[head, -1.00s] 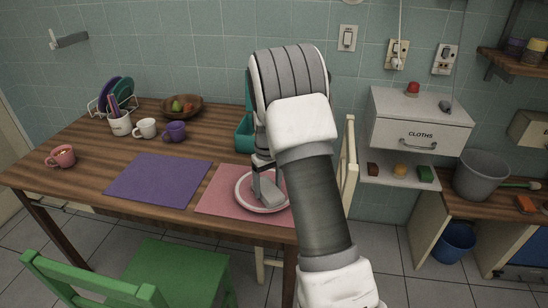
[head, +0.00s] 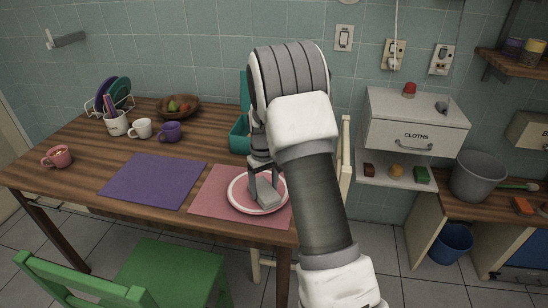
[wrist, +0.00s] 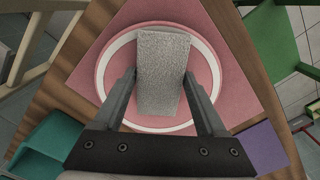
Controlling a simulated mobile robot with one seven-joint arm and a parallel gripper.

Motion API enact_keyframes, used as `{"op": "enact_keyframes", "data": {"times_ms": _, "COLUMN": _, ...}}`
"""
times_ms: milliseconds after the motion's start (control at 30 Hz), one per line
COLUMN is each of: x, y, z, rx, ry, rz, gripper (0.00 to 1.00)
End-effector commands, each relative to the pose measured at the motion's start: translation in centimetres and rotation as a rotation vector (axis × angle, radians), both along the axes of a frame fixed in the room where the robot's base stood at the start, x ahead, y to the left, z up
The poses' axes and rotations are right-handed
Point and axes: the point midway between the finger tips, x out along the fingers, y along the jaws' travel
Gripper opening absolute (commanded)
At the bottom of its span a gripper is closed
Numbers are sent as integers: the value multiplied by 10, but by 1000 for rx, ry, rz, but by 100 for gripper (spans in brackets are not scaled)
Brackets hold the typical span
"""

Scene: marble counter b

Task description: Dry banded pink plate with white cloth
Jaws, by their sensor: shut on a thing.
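The banded pink plate (head: 236,191) lies on the pink mat at the right end of the table. In the wrist view the plate (wrist: 205,82) shows a white band around a pink middle. The cloth (wrist: 162,72) looks pale grey-white and is a flat block shape over the plate's middle. My gripper (wrist: 163,88) is shut on the cloth, one finger on each side, pointing down at the plate. In the head view the cloth (head: 265,197) is at the plate's middle, partly hidden by my gripper (head: 263,184). Whether it touches the plate is hard to tell.
The pink mat (head: 210,191) lies beside the purple mat (head: 152,181). Purple (head: 169,132), white (head: 139,128) and pink (head: 57,157) mugs stand farther back and left. A teal container (head: 239,135) stands behind the plate. A green chair (head: 170,275) is in front.

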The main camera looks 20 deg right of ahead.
Motion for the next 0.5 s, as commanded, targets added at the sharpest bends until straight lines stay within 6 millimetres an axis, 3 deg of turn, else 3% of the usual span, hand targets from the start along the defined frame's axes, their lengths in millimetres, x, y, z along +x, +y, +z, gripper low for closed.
{"op": "enact_keyframes", "data": {"times_ms": 33, "x": 1, "y": 1, "z": 19, "rx": 0, "ry": -5, "rz": 1, "gripper": 29}}
{"op": "enact_keyframes", "data": {"times_ms": 500, "x": -1, "y": 7, "z": 59, "rx": 0, "ry": -2, "rz": 2, "gripper": 29}}
